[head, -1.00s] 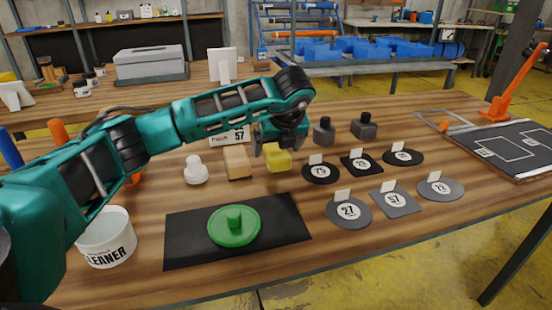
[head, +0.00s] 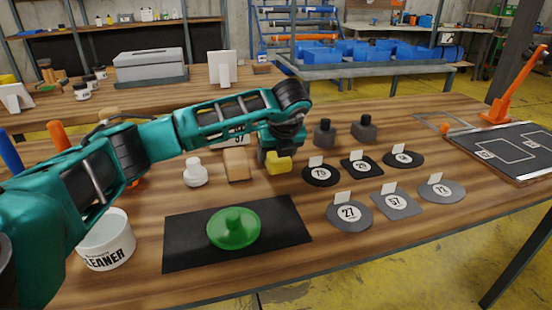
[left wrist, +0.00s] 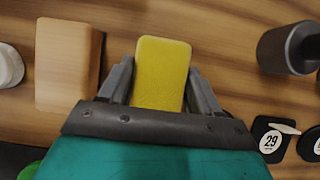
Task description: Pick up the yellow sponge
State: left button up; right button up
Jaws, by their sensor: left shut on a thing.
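The yellow sponge (head: 279,166) is a small block near the middle of the wooden table in the head view. My left gripper (head: 277,157) is over it, with the fingers around its sides. In the left wrist view the sponge (left wrist: 161,72) sits between the two fingers of my left gripper (left wrist: 160,85), which are shut on it. Its near end is hidden by the gripper body. I cannot tell whether it touches the table. My right gripper is not in view.
A tan block (head: 236,163) and a white knob-like piece (head: 195,171) stand left of the sponge. Dark weights (head: 324,132) stand behind right. Patches with number cards (head: 321,174) lie to the right. A green disc (head: 234,228) lies on a black mat (head: 184,240) in front.

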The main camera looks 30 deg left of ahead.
pick_arm(q)
jog(key=shift+c, duration=0.2)
notch_tip(320, 180, up, 20)
jog(key=p, duration=0.3)
dwell(0.3)
jog(key=o, duration=0.4)
jog(key=c, duration=0.3)
